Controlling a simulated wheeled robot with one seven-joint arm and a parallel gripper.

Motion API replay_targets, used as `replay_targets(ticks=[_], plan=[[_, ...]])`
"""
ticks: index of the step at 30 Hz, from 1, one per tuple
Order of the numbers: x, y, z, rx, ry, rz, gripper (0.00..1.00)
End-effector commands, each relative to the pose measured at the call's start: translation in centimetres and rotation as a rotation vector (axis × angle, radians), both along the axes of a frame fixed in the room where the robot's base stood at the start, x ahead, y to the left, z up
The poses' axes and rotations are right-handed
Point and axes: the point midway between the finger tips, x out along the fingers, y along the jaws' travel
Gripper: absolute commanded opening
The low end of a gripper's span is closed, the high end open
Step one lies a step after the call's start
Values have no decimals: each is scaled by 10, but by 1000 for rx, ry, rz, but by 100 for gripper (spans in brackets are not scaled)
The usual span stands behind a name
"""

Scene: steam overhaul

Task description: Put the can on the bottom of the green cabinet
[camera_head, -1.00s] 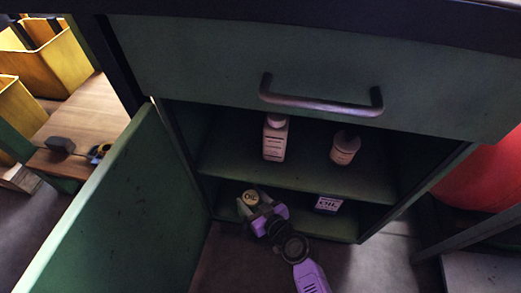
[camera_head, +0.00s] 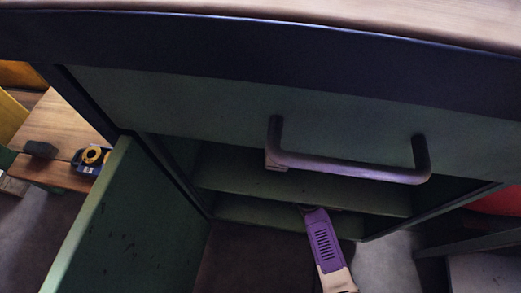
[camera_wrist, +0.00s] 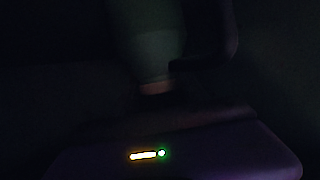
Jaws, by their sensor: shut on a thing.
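The green cabinet (camera_head: 350,115) stands in front of me with its lower door (camera_head: 125,225) open to the left. Its bottom shelf (camera_head: 260,215) shows as a narrow strip below the middle shelf (camera_head: 290,188). In the very dark wrist view, the pale can (camera_wrist: 148,40) is between the fingers of my gripper (camera_wrist: 170,55), which is shut on it. In the head view my purple and cream arm reaches in low under the shelf; the gripper and can are hidden there. Whether the can touches the bottom is too dark to tell.
The drawer handle (camera_head: 345,165) juts out above the opening. A wooden top (camera_head: 300,12) overhangs the cabinet. A low wooden table (camera_head: 85,130) with a yellow and black item (camera_head: 92,157) stands at left. A red object (camera_head: 495,200) is at right.

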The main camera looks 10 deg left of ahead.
Motion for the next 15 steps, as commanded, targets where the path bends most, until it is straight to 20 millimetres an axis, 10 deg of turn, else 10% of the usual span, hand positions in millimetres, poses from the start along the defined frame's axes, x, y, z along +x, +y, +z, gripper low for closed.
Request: replay_targets(ticks=[15], plan=[[-7,-1,-17,0,4,3,0]])
